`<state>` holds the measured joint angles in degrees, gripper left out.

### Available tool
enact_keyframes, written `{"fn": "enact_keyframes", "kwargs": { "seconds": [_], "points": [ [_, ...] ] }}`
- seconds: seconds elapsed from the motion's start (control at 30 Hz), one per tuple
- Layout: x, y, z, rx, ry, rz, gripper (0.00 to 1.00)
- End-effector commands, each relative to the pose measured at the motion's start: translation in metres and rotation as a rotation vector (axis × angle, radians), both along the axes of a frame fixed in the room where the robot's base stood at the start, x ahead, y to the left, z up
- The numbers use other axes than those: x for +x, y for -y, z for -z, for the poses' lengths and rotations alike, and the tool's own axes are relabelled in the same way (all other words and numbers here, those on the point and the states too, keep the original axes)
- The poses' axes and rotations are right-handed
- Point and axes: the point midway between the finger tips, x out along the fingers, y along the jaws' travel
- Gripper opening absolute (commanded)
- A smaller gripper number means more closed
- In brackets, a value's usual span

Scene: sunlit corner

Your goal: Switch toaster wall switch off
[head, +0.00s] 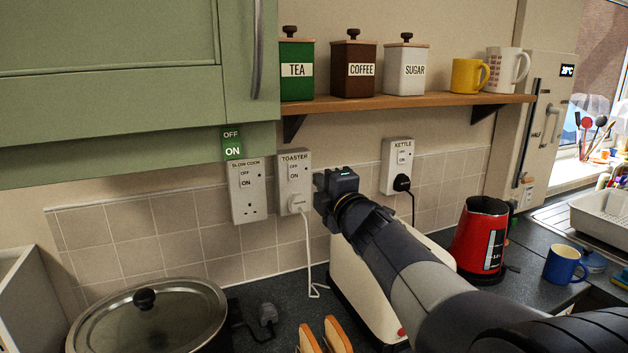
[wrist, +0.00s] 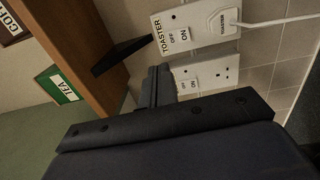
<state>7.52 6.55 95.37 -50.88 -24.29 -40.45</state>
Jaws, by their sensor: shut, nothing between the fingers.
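The white wall socket labelled TOASTER (head: 296,181) is on the wall below the shelf. Its small switch (head: 294,172) carries OFF above ON; I cannot tell its position. A white plug with a cord sits in the socket's lower part. My gripper (head: 322,190) is shut and empty, just right of this socket in the head view. In the wrist view the socket (wrist: 208,22) appears turned sideways, with its switch (wrist: 179,38) in plain sight. The dark fingers (wrist: 160,80) show below it in that picture, apart from the switch there.
The SLOW COOK socket (head: 247,192) is left of the toaster one, and the KETTLE socket (head: 397,165) is right. A wooden shelf (head: 420,101) with canisters and mugs hangs above. A lidded pot (head: 150,310), a red kettle (head: 480,240) and a blue mug (head: 563,265) stand on the counter.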

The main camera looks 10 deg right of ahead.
Motion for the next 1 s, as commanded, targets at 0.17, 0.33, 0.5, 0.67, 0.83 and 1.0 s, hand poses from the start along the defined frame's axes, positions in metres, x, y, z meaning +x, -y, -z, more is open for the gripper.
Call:
{"fn": "enact_keyframes", "kwargs": {
  "seconds": [0.17, 0.33, 0.5, 0.67, 0.83, 1.0],
  "points": [
    [-0.013, 0.002, -0.002, 0.000, 0.001, 0.000, 0.00],
    [-0.015, 0.003, -0.002, 0.000, 0.001, -0.001, 0.00],
    [-0.015, 0.003, -0.002, 0.000, 0.000, -0.001, 0.00],
    [-0.013, 0.002, -0.002, 0.000, 0.000, -0.001, 0.00],
    [0.002, -0.001, 0.001, 0.001, -0.001, -0.001, 0.00],
    [0.027, -0.006, 0.004, 0.002, -0.001, -0.003, 0.00]
  ]
}}
